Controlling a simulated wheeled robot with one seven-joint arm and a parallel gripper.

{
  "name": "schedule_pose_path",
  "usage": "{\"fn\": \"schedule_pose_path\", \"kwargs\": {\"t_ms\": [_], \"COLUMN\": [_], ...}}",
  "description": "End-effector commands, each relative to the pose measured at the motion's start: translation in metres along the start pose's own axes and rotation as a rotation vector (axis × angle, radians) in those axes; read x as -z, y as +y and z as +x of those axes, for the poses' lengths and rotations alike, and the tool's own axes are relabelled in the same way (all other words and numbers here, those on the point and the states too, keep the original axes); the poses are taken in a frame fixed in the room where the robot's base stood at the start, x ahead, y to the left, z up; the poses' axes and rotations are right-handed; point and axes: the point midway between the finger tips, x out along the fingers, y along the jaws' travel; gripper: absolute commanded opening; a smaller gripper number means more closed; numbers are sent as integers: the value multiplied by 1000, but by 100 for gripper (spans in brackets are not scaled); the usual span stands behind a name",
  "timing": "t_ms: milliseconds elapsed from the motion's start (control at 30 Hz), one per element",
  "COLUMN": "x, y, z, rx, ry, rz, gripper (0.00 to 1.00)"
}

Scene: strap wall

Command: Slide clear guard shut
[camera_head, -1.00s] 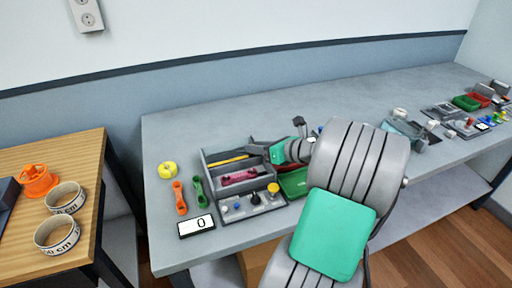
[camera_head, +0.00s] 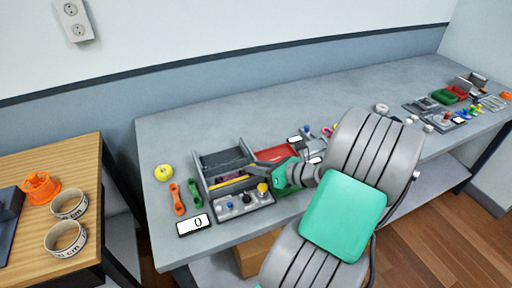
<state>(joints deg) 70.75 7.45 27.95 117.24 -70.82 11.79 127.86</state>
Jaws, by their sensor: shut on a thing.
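A grey divided tray (camera_head: 202,187) stands near the left end of the long grey workbench. A smooth dark, see-through-looking pane (camera_head: 220,160) lies in its back part; it looks like the clear guard. My gripper (camera_head: 250,169) is at the tray's right side, by the pane's right end, shut on what seems to be the guard's edge or handle. The grip point is small and partly hidden by the gripper. A control panel with knobs (camera_head: 243,203) sits at the tray's front.
The bench's back strip is clear.

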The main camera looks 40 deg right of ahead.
Motion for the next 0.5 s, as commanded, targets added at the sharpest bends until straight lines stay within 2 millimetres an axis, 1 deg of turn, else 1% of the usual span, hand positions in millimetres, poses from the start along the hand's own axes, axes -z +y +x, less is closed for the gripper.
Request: {"fn": "schedule_pose_path", "kwargs": {"t_ms": [100, 367, 400, 500], "x": [1, 4, 4, 3], "y": [5, 8, 8, 9], "z": [-4, 0, 0, 0], "rx": [-3, -11, -12, -13], "ry": [-3, 1, 1, 1], "rz": [4, -1, -1, -2], "gripper": [0, 0, 21, 30]}}
